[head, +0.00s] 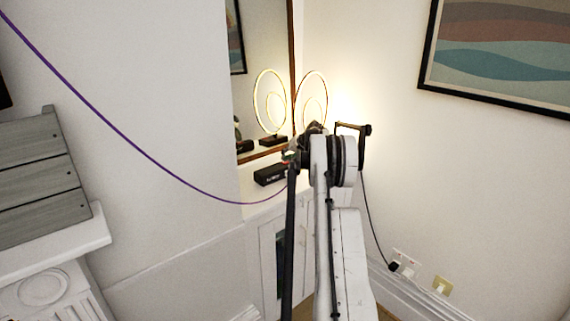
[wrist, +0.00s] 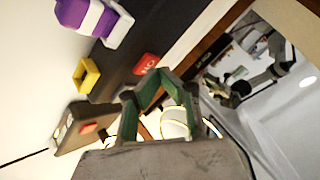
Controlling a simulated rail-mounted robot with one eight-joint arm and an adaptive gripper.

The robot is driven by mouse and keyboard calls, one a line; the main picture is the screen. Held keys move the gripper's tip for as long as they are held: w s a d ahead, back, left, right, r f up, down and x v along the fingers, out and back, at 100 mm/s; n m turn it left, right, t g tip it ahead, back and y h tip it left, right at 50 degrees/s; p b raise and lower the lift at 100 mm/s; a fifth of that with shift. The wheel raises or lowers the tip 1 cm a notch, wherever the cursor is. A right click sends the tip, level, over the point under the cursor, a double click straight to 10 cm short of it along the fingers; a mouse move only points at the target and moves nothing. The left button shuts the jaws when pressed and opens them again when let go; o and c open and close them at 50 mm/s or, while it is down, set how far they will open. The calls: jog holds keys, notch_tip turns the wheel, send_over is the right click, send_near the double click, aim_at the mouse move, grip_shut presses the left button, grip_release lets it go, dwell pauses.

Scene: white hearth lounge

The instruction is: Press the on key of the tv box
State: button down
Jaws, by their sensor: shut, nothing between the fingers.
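The tv box (head: 270,175), black with pale lettering on its front, sits on the white cabinet top below the mirror. In the wrist view its dark body (wrist: 118,68) runs diagonally, with a red key (wrist: 147,64) bearing pale lettering that looks like "ON". My gripper (wrist: 158,82) is shut and empty. Its green-padded fingertips appear just beside the red key in the picture; I cannot tell whether they touch it. In the head view my gripper (head: 292,156) is above the right end of the box, partly hidden by my arm.
A lit ring lamp (head: 312,98) stands behind my gripper. The framed mirror (head: 258,60) rises close behind the box.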

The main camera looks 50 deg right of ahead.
jog(key=shift+f+b, duration=0.3)
jog(key=shift+f, duration=0.1)
dwell(0.4)
jog(key=shift+r, duration=0.85)
jog(key=shift+r+p, duration=1.1)
jog(key=shift+r, duration=1.4)
